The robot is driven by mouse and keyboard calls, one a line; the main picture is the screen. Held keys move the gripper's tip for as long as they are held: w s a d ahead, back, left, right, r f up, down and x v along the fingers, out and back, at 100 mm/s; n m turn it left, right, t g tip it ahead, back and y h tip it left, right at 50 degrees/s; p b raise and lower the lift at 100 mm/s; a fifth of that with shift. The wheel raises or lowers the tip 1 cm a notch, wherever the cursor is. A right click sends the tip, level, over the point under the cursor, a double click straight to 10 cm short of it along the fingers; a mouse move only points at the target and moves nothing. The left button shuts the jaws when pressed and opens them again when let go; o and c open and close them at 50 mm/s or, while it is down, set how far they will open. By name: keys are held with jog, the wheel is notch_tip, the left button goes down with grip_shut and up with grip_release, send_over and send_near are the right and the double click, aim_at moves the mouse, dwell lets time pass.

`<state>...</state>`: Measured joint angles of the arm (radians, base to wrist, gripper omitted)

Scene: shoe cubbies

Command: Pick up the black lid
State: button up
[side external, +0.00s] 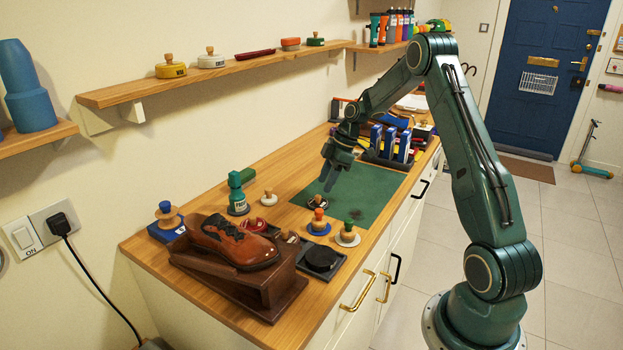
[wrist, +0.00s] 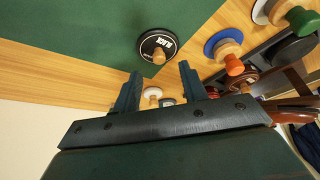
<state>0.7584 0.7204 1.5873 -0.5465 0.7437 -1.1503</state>
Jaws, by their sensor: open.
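The black lid (wrist: 150,40) is a round black disc with a white-lettered label and a small wooden knob. It lies on the corner of the green mat, and in the side view it shows as a small dark disc (side external: 317,204) at the mat's near edge. My gripper (wrist: 159,78) is open and empty, its two fingers apart. In the wrist view the lid lies just beyond the fingertips, roughly centred between them. In the side view my gripper (side external: 329,178) hangs above the mat, a little above the lid and not touching it.
A blue lid with an orange knob (side external: 319,225) and a white lid with a green knob (side external: 348,236) stand close by. A white lid (side external: 268,198), green bottle (side external: 237,197) and brown shoe (side external: 236,243) are nearby. The green mat (side external: 372,190) is mostly clear.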

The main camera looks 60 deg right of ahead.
aim_at(319, 196)
jog(key=shift+x, duration=2.55)
jog(key=shift+w, duration=0.1)
jog(key=shift+c, duration=0.2)
grip_shut()
